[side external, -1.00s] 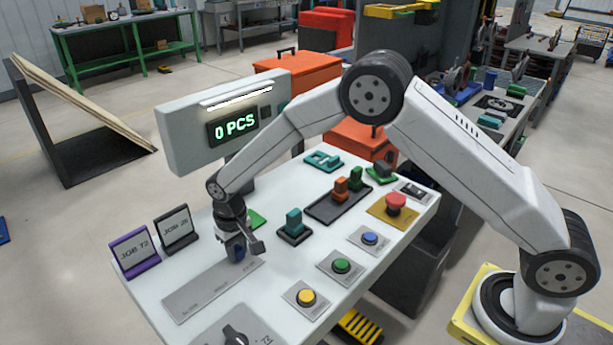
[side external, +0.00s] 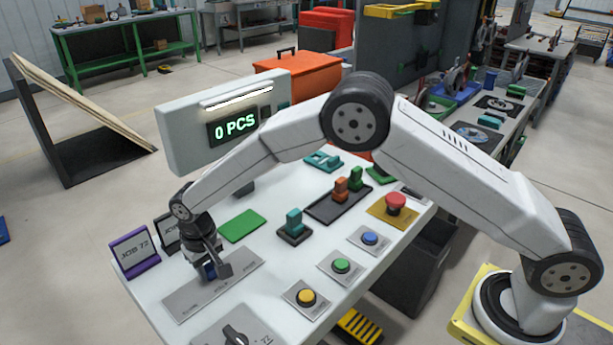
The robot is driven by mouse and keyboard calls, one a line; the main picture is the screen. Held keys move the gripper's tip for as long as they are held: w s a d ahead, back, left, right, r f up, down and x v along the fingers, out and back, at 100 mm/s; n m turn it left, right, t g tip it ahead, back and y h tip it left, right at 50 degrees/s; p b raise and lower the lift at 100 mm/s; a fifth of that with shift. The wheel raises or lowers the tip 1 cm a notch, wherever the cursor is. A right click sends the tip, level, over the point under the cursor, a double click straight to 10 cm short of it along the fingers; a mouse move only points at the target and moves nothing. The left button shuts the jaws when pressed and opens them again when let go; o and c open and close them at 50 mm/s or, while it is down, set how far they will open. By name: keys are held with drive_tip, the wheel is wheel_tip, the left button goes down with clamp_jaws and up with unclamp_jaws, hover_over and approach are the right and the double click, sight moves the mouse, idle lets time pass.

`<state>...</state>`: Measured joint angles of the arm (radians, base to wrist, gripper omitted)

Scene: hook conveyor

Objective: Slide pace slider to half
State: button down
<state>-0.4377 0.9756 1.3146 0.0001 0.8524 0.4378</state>
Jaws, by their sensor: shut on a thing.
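The knob stands near the middle of the plate's length. The fingers hide part of the knob and of the slot. The lettering on the plate is too small to read surely.
A purple sign (side external: 135,255) and a dark sign (side external: 169,235) stand just left of my gripper. A black rotary knob (side external: 235,337), a yellow button (side external: 306,297) and a green button (side external: 341,266) lie to the front and right.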

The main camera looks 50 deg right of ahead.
sight(212, 266)
drive_tip(key=shift+c, duration=2.2)
unclamp_jaws()
drive_tip(key=shift+r, duration=0.1)
drive_tip(key=shift+r, duration=3.85)
drive_tip(key=shift+s+d+r, duration=0.1)
drive_tip(key=shift+d, duration=0.3)
drive_tip(key=s+d+r+t, duration=0.1)
drive_tip(key=s+d, duration=0.3)
drive_tip(key=d, duration=0.2)
drive_tip(key=s+d+r, duration=0.2)
drive_tip(key=s+d, duration=0.1)
drive_tip(key=d, duration=0.4)
drive_tip(key=s+d, duration=0.5)
drive_tip(key=s, duration=0.2)
drive_tip(key=s+d+f+t, duration=0.1)
drive_tip(key=s+d, duration=0.3)
drive_tip(key=s, duration=0.4)
drive_tip(key=shift+d+t, duration=0.3)
drive_tip(key=shift+d, duration=0.05)
